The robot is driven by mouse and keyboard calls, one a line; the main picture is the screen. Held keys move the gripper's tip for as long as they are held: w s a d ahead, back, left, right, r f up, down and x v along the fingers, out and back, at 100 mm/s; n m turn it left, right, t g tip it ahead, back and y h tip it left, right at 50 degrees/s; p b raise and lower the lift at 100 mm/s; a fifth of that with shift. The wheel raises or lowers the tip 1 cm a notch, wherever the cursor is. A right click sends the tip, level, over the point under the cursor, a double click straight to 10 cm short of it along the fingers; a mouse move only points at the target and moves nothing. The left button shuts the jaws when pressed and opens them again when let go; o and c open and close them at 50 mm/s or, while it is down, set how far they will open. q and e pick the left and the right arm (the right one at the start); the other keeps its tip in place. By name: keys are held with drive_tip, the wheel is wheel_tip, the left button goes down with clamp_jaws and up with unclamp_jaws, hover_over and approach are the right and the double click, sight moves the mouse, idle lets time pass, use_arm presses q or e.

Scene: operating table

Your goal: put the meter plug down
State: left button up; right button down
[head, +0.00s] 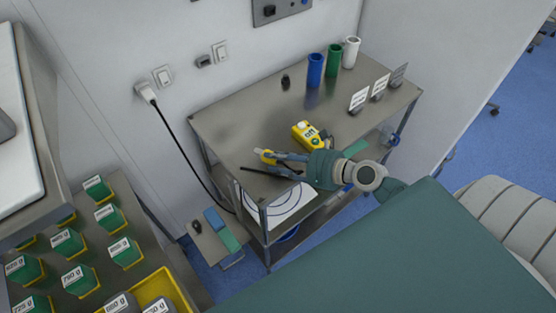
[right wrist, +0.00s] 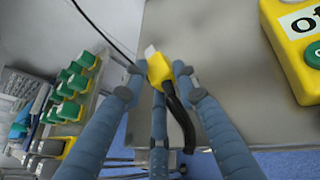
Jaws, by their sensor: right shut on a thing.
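The meter plug is a yellow block with a pale tip and a short black cable. It shows in the right wrist view (right wrist: 158,68) and at the table's front left in the head view (head: 266,155). My right gripper (head: 276,161) is shut on it, with blue-grey fingers around it in the right wrist view (right wrist: 157,85). The plug is at the edge of the metal table (head: 235,128); I cannot tell whether it touches the top. A yellow meter (head: 304,134) with a label and a green button stands just right of it. My left gripper is not in view.
Blue (head: 315,70), green (head: 334,60) and white (head: 351,52) cylinders stand at the back, with small label cards (head: 358,99) at the right. A black cable (head: 185,145) hangs from a wall socket (head: 146,92). The table's left half is mostly clear.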

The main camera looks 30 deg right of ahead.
drive_tip(key=shift+f, duration=0.55)
drive_tip(key=c, duration=1.3)
unclamp_jaws()
drive_tip(key=shift+c, duration=0.2)
drive_tip(key=shift+r, duration=0.1)
